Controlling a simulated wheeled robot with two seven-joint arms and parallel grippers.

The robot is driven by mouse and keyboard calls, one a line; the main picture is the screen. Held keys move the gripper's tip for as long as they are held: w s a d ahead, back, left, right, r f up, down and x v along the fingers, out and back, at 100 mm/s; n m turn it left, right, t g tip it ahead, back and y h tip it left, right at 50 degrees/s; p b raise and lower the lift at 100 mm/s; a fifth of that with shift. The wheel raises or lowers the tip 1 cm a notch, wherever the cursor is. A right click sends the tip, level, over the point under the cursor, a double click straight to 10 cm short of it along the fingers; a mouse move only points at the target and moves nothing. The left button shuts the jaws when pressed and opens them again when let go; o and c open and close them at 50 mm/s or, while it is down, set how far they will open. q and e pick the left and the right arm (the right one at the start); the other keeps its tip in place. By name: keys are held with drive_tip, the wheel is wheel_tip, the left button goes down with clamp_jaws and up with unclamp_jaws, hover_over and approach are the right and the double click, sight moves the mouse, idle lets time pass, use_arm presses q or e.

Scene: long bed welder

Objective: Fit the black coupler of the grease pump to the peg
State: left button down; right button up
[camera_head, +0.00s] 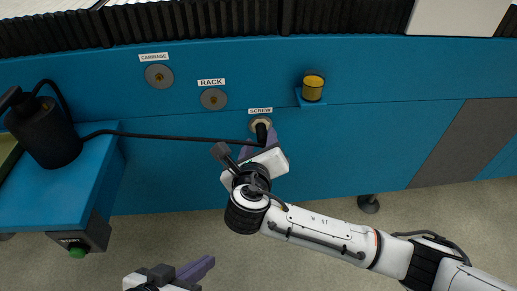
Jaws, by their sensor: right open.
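The black coupler (262,134) is at the end of the pump's black hose, at the round brass-coloured fitting (260,124) under the SCREW label on the blue machine side. It covers most of the fitting, so I cannot tell how fully it sits on the peg. My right gripper (259,146) is open, with its purple fingers on either side of the coupler. The grease pump (45,130), a black cylinder with a lever, stands on a blue ledge at the left. My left gripper (190,271) is at the bottom edge, partly cut off, away from the coupler.
Fittings labelled CARRIAGE (159,76) and RACK (214,99) are left of the SCREW one. A yellow-topped cup (313,88) sits on a small bracket to the right. The hose (170,136) crosses the blue panel. A box with a green button (78,250) hangs below the ledge.

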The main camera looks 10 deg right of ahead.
drive_tip(key=shift+w+f, duration=0.15)
drive_tip(key=shift+w, duration=0.25)
drive_tip(key=shift+c, duration=0.2)
clamp_jaws()
